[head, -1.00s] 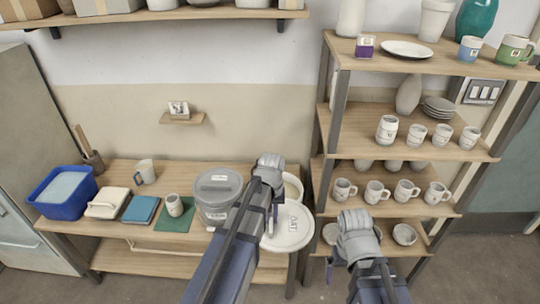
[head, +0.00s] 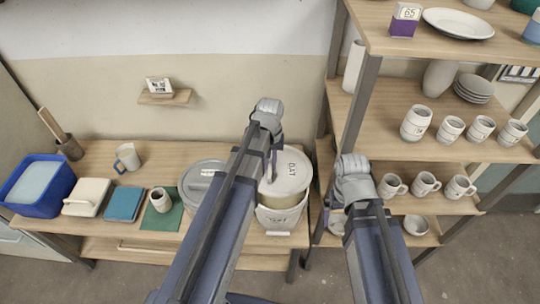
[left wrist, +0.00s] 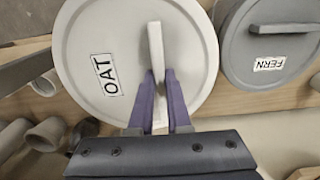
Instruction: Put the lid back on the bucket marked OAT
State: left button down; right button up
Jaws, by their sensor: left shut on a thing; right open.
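The white lid marked OAT (head: 285,172) is in my left gripper (head: 271,168). In the left wrist view, the purple fingers (left wrist: 159,98) are shut on the upright handle (left wrist: 155,48) of the lid (left wrist: 92,40). In the head view the lid is over a pale bucket (head: 284,217) with a label on its front, too small to read surely. The bucket's front rim shows below the lid; I cannot tell whether they touch. My right gripper (head: 352,188) is open in front of the shelf rack, its fingers mostly hidden.
A grey lidded bucket (head: 196,180), marked FERN in the left wrist view (left wrist: 268,50), stands close to the left. A mug (head: 160,200) on a green mat, books and a blue tub (head: 38,185) are farther left. A rack of mugs (head: 417,122) stands on the right.

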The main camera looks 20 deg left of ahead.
pick_arm(q)
jog(key=shift+s, duration=0.1)
jog(key=shift+f+b, duration=0.6)
jog(key=shift+b, duration=0.1)
notch_tip(320, 180, down, 5)
jog(key=b, duration=0.5)
jog(key=shift+f+b, duration=0.85)
dwell(1.8)
jog(key=shift+c, duration=1.6)
grip_release()
jog(key=shift+r, duration=0.1)
